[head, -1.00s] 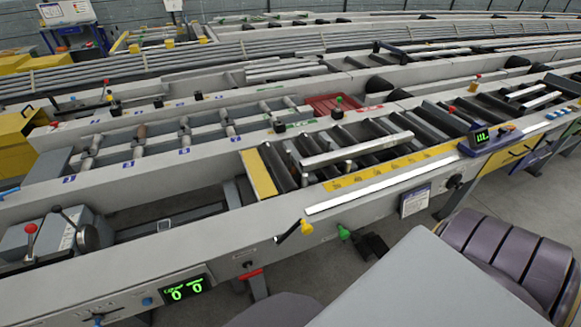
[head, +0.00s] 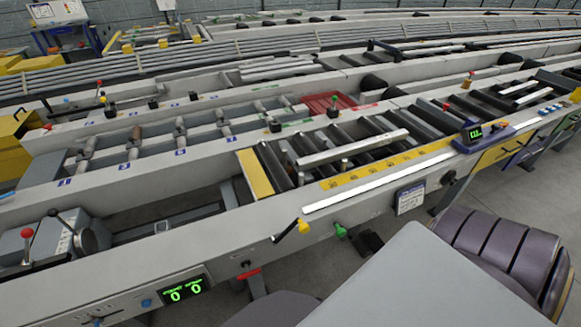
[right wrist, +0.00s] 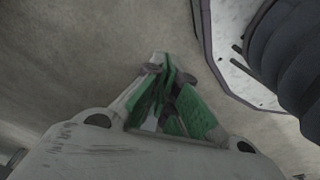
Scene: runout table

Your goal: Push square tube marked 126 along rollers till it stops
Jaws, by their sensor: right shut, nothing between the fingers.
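A pale square tube (head: 352,149) lies along the rollers of the near runout table (head: 170,258), reaching across several dark rollers (head: 375,128). Its mark is too small to read. Two shorter pale bars (head: 518,87) lie further right on the same roller line. My right gripper (right wrist: 162,72) shows only in the right wrist view, with green finger pads together and nothing between them. It is over bare floor, apart from the tube. My left gripper is in neither view.
A yellow plate (head: 255,173) stands by the left end of the rollers. A blue unit with a small display (head: 475,134) sits on the front rail at right. A red tray (head: 328,103) lies behind.

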